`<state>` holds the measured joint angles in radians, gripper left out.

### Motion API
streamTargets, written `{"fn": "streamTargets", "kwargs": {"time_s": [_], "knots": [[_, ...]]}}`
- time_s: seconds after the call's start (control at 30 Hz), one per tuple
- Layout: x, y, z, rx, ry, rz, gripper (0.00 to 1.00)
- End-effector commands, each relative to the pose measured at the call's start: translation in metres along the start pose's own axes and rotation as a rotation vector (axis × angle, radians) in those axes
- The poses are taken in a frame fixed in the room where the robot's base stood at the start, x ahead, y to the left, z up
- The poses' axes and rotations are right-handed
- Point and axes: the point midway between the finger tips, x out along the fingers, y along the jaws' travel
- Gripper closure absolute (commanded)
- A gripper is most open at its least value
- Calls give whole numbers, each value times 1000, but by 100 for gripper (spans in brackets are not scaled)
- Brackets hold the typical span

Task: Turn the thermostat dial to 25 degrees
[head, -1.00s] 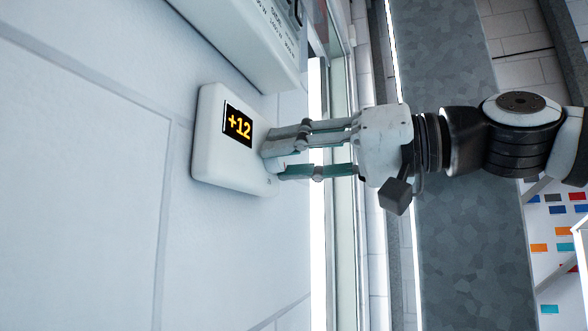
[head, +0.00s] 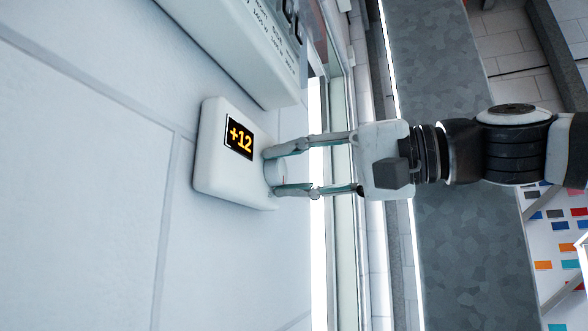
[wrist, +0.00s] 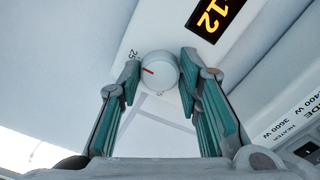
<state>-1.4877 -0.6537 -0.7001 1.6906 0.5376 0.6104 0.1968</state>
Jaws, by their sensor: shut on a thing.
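The thermostat (head: 215,170) is a white rounded box on the wall, and its black display (head: 239,140) reads +12 in orange. It also shows in the wrist view (wrist: 180,28). Its round white dial (wrist: 158,70) has a red mark on the left part of its face. A "25" is printed at the dial's upper left, and another small number below it is hard to read. My gripper (head: 273,172) is shut on the dial, one finger on each side. In the wrist view the fingers of my gripper (wrist: 159,77) flank the dial.
A white heater unit (head: 235,45) with printed text is mounted close above the thermostat. A glazed frame (head: 342,240) stands right of it. The wall (head: 80,200) to the left is bare.

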Motion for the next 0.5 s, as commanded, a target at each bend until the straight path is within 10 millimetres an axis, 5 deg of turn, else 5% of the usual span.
{"fn": "streamTargets", "kwargs": {"time_s": [0.3,0.33,0.4,0.5], "knots": [[0,1,0,3,0,1,96],[0,1,0,3,0,1,61],[0,1,0,2,0,1,48],[0,0,0,2,0,1,48]]}}
